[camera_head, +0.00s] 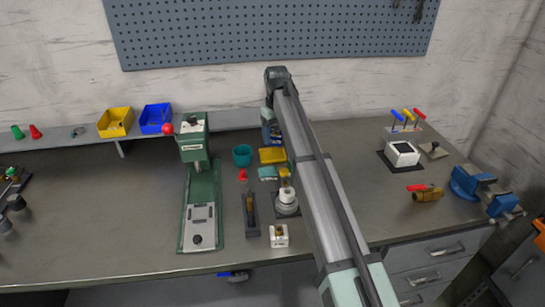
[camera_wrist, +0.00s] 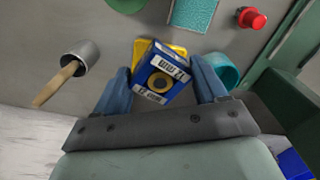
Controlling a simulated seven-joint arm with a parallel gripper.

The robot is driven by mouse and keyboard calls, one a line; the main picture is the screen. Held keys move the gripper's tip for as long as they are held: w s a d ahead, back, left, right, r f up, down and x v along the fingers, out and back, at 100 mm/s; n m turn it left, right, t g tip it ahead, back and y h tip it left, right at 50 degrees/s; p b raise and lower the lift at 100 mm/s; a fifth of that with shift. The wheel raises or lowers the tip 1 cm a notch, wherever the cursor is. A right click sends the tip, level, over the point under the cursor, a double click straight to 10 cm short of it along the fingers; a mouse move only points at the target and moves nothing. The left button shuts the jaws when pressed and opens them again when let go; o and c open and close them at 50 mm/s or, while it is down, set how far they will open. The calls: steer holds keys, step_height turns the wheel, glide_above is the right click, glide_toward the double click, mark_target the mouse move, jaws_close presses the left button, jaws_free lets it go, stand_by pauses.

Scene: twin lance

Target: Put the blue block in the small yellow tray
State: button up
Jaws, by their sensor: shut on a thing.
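The blue block (camera_wrist: 160,75) has white printed labels and a yellow ring on its face. It sits tilted between the blue fingers of my gripper (camera_wrist: 162,84) in the wrist view, and the gripper is shut on it. The small yellow tray (camera_head: 272,156) lies on the bench, just in front of the gripper in the head view. In the wrist view the tray (camera_wrist: 141,47) shows behind the block, which hides most of it. The block appears held above the bench, apart from the tray. In the head view my arm partly hides the gripper and block.
A teal cup (camera_head: 242,155), a teal pad (camera_head: 268,173) and a red-topped item (camera_head: 243,176) stand close to the tray. A green press (camera_head: 200,190) is to the left. Yellow (camera_head: 115,122) and blue (camera_head: 155,118) bins sit on the back shelf. A metal cup with a wooden-handled tool (camera_wrist: 80,56) is nearby.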

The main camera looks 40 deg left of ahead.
mark_target(273, 156)
steer(key=w+a, duration=0.3)
steer(key=a, duration=0.1)
steer(key=shift+w+d+f, duration=0.1)
steer(key=shift+f, duration=4.55)
steer(key=shift+f, duration=0.1)
steer(key=o, duration=1.3)
steer(key=shift+o, duration=0.2)
step_height(273, 156, up, 12)
